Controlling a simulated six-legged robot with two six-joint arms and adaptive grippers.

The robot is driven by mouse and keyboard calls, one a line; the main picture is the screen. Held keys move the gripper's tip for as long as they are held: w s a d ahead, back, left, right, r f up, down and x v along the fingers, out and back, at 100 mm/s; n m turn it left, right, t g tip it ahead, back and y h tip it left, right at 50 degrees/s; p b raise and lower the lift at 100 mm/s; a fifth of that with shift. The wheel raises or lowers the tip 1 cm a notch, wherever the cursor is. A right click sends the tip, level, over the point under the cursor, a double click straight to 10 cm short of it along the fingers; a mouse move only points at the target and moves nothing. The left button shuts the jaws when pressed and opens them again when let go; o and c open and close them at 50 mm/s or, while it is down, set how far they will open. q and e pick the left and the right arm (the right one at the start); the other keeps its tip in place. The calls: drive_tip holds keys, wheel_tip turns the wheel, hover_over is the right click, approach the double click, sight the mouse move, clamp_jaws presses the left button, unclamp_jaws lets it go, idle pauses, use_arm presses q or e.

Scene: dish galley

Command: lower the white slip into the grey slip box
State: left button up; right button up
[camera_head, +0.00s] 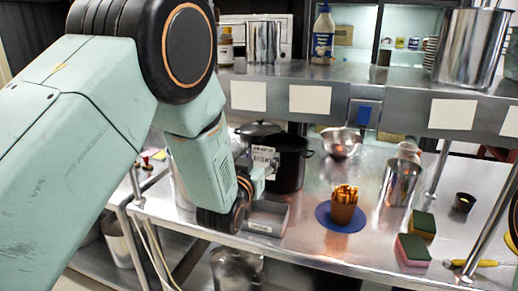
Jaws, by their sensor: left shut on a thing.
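My left arm comes in from the left, and its gripper (258,172) is shut on the white slip (264,157). The slip is a small upright card with dark print. The grey slip box (266,230) is a low open tray with a small label on its front, near the front edge of the steel counter. The gripper and slip are above the box's back part in the picture; the exact gap is hard to tell. My wrist hides the box's left end. My right gripper is not in view.
A black pot (291,165) stands just behind the box. To the right are a brown cup of sticks (343,208) on a blue mat (322,214), a steel canister (400,182) and sponges (412,250). A steel shelf (380,87) with blank white labels runs above the counter.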

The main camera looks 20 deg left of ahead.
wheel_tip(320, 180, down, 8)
drive_tip(key=b, duration=0.7)
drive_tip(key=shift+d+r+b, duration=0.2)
drive_tip(key=shift+b, duration=0.2)
